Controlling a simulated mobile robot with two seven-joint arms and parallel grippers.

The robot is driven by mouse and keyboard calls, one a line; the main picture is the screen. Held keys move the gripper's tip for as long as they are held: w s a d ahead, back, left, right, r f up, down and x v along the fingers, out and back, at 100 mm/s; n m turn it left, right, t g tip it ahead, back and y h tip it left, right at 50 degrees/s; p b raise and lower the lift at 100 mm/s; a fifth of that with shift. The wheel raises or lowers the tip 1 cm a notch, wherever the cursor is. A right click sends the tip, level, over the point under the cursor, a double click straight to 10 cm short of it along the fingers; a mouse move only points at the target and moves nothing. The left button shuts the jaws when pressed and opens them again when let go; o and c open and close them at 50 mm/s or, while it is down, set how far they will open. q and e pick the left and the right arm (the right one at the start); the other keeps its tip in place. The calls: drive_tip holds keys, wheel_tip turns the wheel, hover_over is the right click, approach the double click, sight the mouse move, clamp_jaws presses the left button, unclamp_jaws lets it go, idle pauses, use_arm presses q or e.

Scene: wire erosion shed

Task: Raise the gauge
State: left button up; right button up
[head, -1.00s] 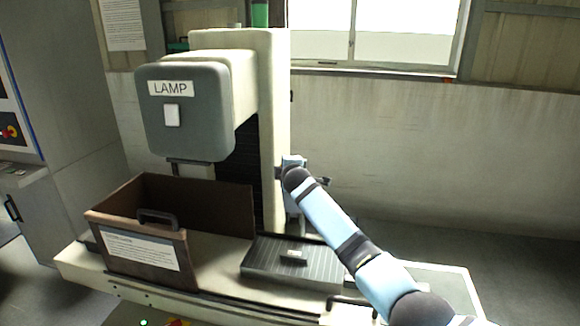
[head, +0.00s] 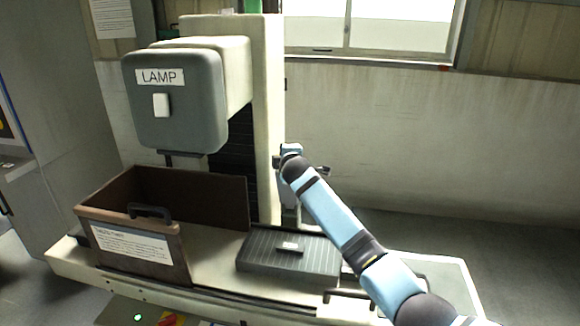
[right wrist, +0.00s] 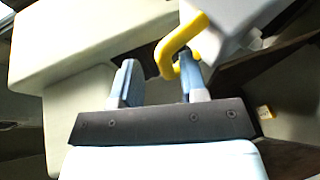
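No thing in view is plainly marked as the gauge. In the right wrist view a yellow hooked handle (right wrist: 183,42) is joined to a pale grey body (right wrist: 235,22). My right gripper (right wrist: 158,62) has its two fingers apart. The handle's bent end reaches close to the right-hand finger and partly overlaps it; I cannot tell whether they touch. In the head view my right arm reaches to the right side of the machine column, and its fingers cannot be made out there. My left gripper is not in view.
The machine's grey lamp head (head: 176,103) overhangs a brown open-topped box (head: 180,248) with a black handle. A dark ribbed plate (head: 310,260) with a small block lies right of the box. The cream column (head: 268,120) stands close beside my right arm.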

drive_tip(key=a+b+v, duration=0.1)
drive_tip(key=b+v, duration=0.1)
drive_tip(key=v, duration=1.1)
drive_tip(key=shift+s+d, duration=0.15)
drive_tip(key=shift+r, duration=0.15)
